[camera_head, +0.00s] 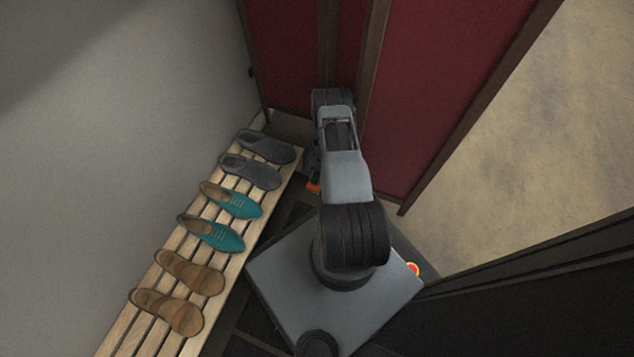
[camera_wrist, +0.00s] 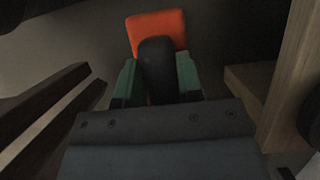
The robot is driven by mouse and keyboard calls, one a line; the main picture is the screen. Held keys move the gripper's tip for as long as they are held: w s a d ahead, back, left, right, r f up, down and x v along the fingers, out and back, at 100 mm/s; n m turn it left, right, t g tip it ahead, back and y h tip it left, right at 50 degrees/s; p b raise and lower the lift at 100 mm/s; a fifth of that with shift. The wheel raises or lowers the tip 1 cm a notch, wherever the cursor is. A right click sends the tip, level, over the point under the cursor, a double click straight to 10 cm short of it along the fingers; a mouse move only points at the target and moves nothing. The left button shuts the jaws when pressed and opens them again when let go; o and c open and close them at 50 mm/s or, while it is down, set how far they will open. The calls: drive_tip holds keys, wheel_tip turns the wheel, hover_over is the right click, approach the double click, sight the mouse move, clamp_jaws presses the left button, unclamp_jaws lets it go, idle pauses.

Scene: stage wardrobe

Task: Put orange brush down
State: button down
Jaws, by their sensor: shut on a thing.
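The orange brush (camera_wrist: 156,27) shows in the wrist view at the top middle, with its orange head beyond a dark handle (camera_wrist: 158,68). My gripper (camera_wrist: 158,78) has its green fingers closed on the sides of the dark handle. In the head view a small orange part of the brush (camera_head: 313,187) shows just left of my arm, by the end of the slatted bench. My gripper is mostly hidden there behind the arm. What lies directly under the brush is too dark to tell.
A slatted wooden bench (camera_head: 212,215) on the left bears grey shoes (camera_head: 252,171), teal shoes (camera_head: 213,232) and brown shoes (camera_head: 168,311). A dark red folding screen (camera_head: 425,75) stands close behind my arm. A grey wall is at the left; open floor (camera_head: 560,130) lies to the right.

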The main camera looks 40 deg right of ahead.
drive_tip(key=shift+f+b, duration=0.95)
drive_tip(key=shift+f, duration=1.05)
drive_tip(key=shift+f, duration=0.2)
drive_tip(key=c, duration=0.8)
unclamp_jaws()
